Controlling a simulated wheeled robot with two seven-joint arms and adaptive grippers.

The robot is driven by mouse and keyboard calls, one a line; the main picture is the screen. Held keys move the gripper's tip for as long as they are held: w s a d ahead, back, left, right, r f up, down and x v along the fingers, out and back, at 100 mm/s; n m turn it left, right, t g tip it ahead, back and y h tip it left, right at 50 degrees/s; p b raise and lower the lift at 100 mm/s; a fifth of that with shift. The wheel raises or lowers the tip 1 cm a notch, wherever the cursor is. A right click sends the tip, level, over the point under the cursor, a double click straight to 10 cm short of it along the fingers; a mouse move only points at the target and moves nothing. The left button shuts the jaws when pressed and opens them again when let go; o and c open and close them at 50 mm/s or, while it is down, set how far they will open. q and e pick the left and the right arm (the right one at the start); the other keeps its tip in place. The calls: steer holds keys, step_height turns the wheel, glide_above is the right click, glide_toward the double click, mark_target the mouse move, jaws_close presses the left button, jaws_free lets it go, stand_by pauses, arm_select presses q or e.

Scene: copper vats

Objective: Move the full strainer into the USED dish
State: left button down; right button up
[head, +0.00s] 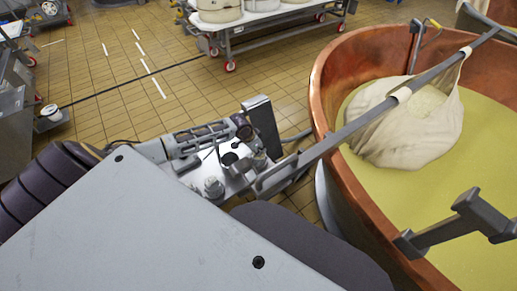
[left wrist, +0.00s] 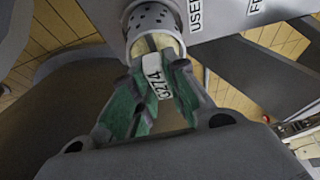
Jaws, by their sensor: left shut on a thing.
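In the left wrist view the strainer (left wrist: 150,18) is a grey perforated cup with a pale rim, just beyond my fingertips. My left gripper (left wrist: 156,82) has green finger pads shut around its stem area, where a white numbered tag (left wrist: 153,76) shows. A plate (left wrist: 230,18) beside the strainer carries a label reading USED (left wrist: 196,14). In the head view my left gripper (head: 220,131) is over or beside a small steel shelf (head: 232,180) at the vat's side. I cannot tell which dish lies under the strainer or whether it touches one.
A copper vat (head: 328,82) of yellow liquid fills the right side. A cloth bundle (head: 415,135) hangs from a long bar (head: 360,122) across it. A dark upright plate (head: 262,125) stands close behind my left gripper.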

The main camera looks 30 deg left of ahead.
arm_select(q)
steer(key=c, duration=1.3)
jaws_free()
steer(key=shift+r, duration=0.1)
steer(key=shift+v, duration=5.95)
steer(key=shift+s+a, duration=0.1)
step_height(320, 180, up, 9)
steer(key=p, duration=0.9)
steer(key=shift+r+p, duration=0.45)
steer(key=shift+p, duration=0.1)
